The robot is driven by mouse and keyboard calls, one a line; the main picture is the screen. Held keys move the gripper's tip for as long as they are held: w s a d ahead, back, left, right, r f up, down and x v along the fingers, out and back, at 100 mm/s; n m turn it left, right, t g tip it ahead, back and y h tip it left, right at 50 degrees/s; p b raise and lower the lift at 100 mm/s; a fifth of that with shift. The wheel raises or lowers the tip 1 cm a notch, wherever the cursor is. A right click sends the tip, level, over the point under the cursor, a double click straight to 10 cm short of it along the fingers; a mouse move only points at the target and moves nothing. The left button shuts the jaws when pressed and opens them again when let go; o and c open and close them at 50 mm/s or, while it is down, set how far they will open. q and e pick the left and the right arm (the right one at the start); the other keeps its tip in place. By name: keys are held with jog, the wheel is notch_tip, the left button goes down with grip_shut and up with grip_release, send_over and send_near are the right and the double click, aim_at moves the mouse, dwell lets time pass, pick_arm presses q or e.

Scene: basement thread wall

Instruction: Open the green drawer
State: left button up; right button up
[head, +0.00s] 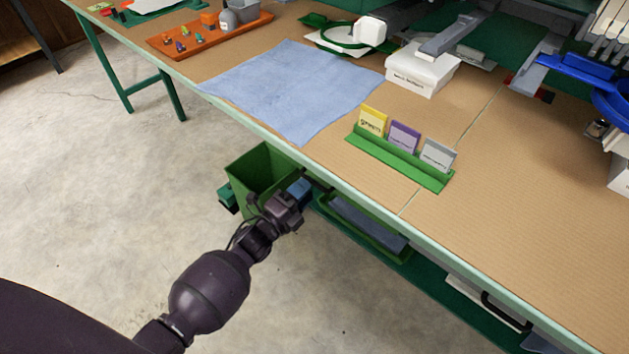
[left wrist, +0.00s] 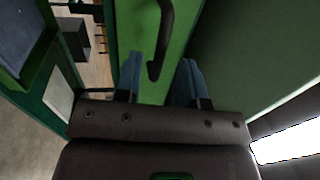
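A bright green front panel (left wrist: 185,40) with a dark curved handle (left wrist: 167,30) fills the middle of the left wrist view. In the head view an open-topped green box (head: 250,165) shows beneath the table's front edge; I cannot tell whether it is the same piece. My left gripper (head: 300,188) is beside this box, at its right, below the table edge. In the left wrist view the blue fingers (left wrist: 158,75) are apart, with the handle's lower end showing between them. I cannot tell whether they touch it. My right gripper is not in view.
The table edge (head: 345,187) is just above my left gripper. A green-rimmed tray (head: 395,252) with a blue-grey inside is under the table at the right. A blue cloth (head: 290,85) and a green card holder (head: 400,160) lie on top. The floor at the left is clear.

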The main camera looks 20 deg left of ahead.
aim_at(313, 180)
pick_arm(q)
jog(key=shift+x, duration=1.9)
grip_shut()
